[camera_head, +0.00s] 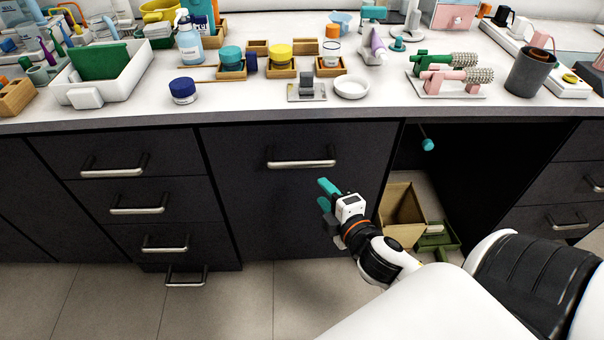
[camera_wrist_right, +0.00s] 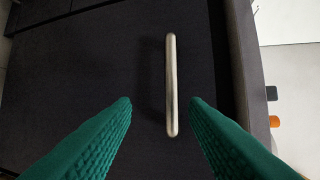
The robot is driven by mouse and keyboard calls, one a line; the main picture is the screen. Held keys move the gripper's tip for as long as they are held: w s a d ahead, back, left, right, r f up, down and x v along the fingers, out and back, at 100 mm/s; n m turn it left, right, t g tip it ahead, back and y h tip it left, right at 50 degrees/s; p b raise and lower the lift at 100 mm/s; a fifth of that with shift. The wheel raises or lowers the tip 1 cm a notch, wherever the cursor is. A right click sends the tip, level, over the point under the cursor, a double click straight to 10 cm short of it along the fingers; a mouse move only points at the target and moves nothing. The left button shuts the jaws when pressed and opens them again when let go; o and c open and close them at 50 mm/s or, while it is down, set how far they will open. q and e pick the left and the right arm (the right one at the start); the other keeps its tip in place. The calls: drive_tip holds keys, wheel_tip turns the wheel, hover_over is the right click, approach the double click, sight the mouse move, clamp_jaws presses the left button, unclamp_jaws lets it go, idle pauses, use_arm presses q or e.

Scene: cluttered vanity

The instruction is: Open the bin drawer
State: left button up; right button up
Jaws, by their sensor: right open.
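The bin drawer (camera_head: 240,195) is a wide, tall dark panel under the counter, and it is shut. Its silver bar handle (camera_head: 302,163) runs level near the top of the panel. In the right wrist view the handle (camera_wrist_right: 171,85) looks upright. My right gripper (camera_head: 324,194) has teal fingers, open and empty, and shows just below and right of the handle in the head view. In the right wrist view the handle lies ahead, between the lines of the two fingers (camera_wrist_right: 160,103), closer to the right one. Contact is not visible. My left gripper is out of view.
A stack of narrow drawers (camera_head: 140,210) with silver handles stands left. Right of the panel is an open knee space with a tan box (camera_head: 402,213) and a green tray (camera_head: 437,238) on the floor. The countertop (camera_head: 230,108) above is crowded with vanity items.

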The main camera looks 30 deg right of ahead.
sight(304, 166)
drive_tip(key=x, duration=0.3)
drive_tip(key=r+x, duration=0.1)
drive_tip(key=x, duration=0.6)
drive_tip(key=shift+w+a+r+b, duration=0.1)
drive_tip(key=shift+w+r+b, duration=0.2)
drive_tip(key=shift+b, duration=0.05)
drive_tip(key=shift+w+f, duration=0.15)
drive_tip(key=shift+w, duration=0.5)
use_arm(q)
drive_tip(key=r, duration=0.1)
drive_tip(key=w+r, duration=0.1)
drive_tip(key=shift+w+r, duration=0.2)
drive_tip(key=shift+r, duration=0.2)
use_arm(e)
drive_tip(key=shift+c, duration=0.5)
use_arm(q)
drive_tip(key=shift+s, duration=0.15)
use_arm(e)
clamp_jaws()
